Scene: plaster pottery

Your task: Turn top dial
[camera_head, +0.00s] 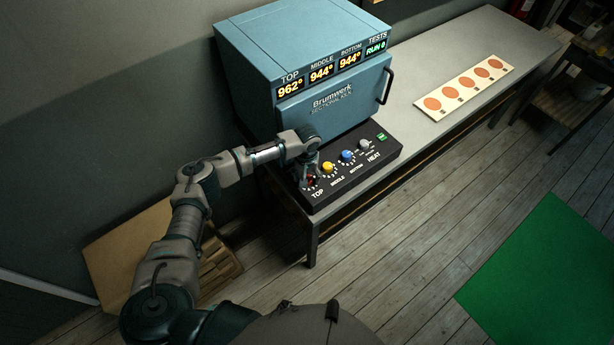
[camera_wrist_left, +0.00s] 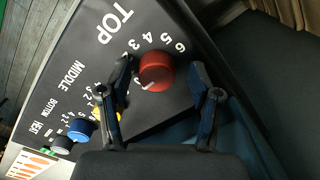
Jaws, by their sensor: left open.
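The top dial is a red knob (camera_wrist_left: 157,71) on the black control panel (camera_head: 353,164). In the wrist view it sits between the two fingers of my left gripper (camera_wrist_left: 166,85), which is open with gaps on both sides. In the head view the red dial (camera_head: 311,182) is partly hidden under my left gripper (camera_head: 309,178), which points down at the panel's left end. My right gripper is not in view.
Beside it are the yellow dial (camera_head: 328,167), blue dial (camera_head: 347,156) and grey dial (camera_head: 364,144). The blue kiln (camera_head: 300,70) behind reads 962°, 944° and 944°. A board with orange discs (camera_head: 468,87) lies on the bench (camera_head: 420,120).

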